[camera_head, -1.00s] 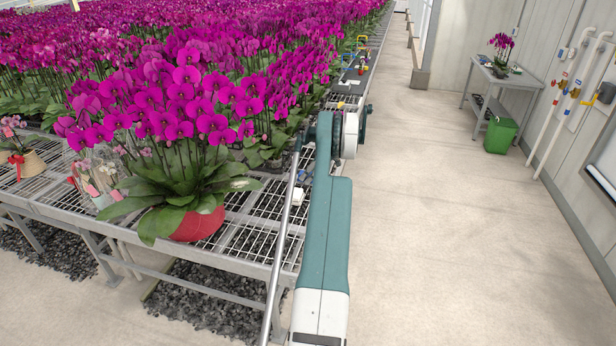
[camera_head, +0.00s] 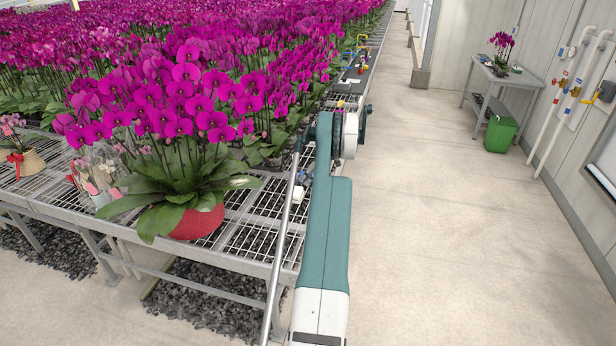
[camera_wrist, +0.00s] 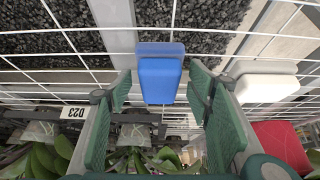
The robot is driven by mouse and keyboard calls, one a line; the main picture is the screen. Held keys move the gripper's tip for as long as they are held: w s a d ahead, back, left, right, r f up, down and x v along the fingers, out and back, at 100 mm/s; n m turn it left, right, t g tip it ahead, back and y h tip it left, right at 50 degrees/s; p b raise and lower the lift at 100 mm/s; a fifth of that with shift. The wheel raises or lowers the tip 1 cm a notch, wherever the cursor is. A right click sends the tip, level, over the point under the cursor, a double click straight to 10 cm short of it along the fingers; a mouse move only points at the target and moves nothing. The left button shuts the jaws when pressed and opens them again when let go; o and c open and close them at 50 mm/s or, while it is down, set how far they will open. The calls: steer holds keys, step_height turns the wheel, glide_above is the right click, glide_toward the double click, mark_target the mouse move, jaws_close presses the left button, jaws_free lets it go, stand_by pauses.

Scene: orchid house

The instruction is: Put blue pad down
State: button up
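The blue pad (camera_wrist: 160,76) is a small rounded block in the middle of the wrist view, over the white wire mesh of the bench (camera_wrist: 95,62). It appears to rest on the mesh; any small gap below cannot be told. My gripper (camera_wrist: 160,88) has its two green ribbed fingers spread on either side of the pad. A narrow gap shows between the pad and each finger, so the fingers look open. In the head view my arm hides the gripper, and I cannot make out the pad for sure.
A white block (camera_wrist: 266,88) and a red object (camera_wrist: 281,143) lie right of the fingers. A tag reading D23 (camera_wrist: 74,112) and potted plants are close below-left. A big orchid in a red pot (camera_head: 198,222) stands left of my arm. The aisle floor (camera_head: 430,220) is clear.

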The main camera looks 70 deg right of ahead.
steer(key=shift+r, duration=0.15)
steer(key=shift+r+p, duration=0.6)
steer(key=shift+r, duration=0.05)
steer(key=v, duration=1.1)
steer(key=shift+s+r, duration=0.25)
steer(key=shift+s, duration=0.05)
steer(key=shift+a, duration=0.1)
